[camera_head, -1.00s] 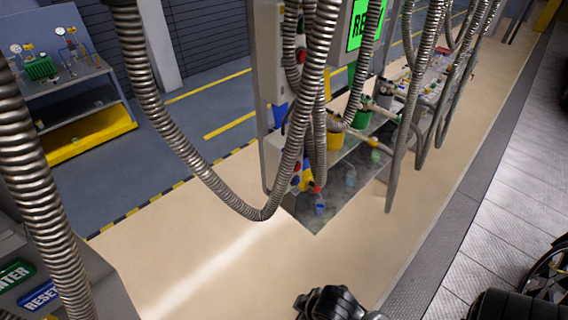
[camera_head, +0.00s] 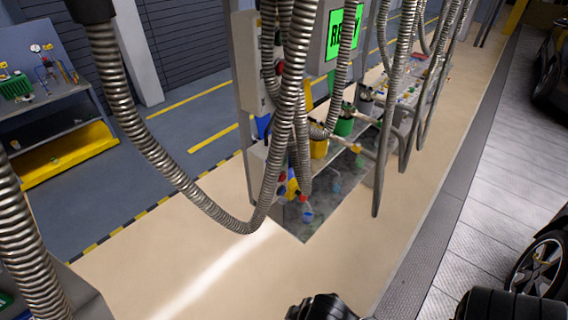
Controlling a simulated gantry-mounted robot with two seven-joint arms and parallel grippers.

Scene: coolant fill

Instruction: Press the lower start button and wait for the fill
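The fill station (camera_head: 250,62) stands mid-view, a grey cabinet behind hanging metal hoses. Its green screen (camera_head: 345,32) shows black letters starting "RE", partly hidden by a hose. A red button (camera_head: 280,68) shows partly between the hoses on the cabinet. Small red and blue round parts show lower down near the floor-level corner (camera_head: 283,188); I cannot tell whether they are buttons or caps. No label for a start button is readable. Neither gripper's fingers are in view. A black part (camera_head: 325,308) at the bottom edge seems to be mine.
A thick metal hose (camera_head: 140,125) loops low across the left and centre. Green and yellow containers (camera_head: 344,127) stand on the station's shelf. The beige floor in front is clear.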

